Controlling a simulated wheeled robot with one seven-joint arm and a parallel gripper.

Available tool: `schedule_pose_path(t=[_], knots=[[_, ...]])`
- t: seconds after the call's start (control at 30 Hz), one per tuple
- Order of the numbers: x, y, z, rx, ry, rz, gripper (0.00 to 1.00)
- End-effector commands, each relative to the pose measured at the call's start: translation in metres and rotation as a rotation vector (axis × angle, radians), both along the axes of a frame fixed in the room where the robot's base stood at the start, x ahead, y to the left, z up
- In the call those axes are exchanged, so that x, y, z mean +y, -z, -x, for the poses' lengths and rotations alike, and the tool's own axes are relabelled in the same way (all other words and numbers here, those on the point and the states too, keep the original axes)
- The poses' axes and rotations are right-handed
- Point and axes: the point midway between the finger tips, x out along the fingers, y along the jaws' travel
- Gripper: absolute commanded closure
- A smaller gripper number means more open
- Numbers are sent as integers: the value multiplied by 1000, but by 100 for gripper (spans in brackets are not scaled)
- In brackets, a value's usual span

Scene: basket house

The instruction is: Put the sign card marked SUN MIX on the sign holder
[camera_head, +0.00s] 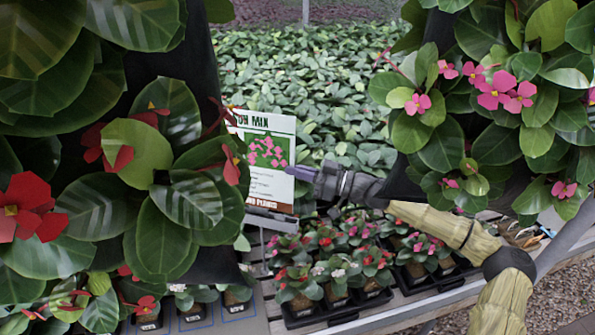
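The sign card (263,190) stands upright left of centre, with a green band, a picture of pink flowers and small text. Leaves cover its upper left, so only the end of its heading, which ends in MIX, shows. My gripper (303,173) reaches in from the right, and its fingertips overlap the card's right edge; it appears shut on the card. The sign holder (271,214) shows as a dark bar at the card's lower edge, above a thin stand. I cannot tell whether the card is seated in it or just in front of it.
Hanging baskets of red flowers (25,208) at left and pink flowers (495,90) at right frame the view closely. Potted flowers in black trays (335,313) stand on a slatted bench (400,311) below. Dense green plants (300,75) fill the back.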

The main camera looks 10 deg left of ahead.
Motion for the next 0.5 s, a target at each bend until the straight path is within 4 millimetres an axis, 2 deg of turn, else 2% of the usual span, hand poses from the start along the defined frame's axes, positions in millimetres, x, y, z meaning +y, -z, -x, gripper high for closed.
schedule_pose_path(t=[0.5], knots=[[-1, 4, -14, -1, 1, 0, 100]])
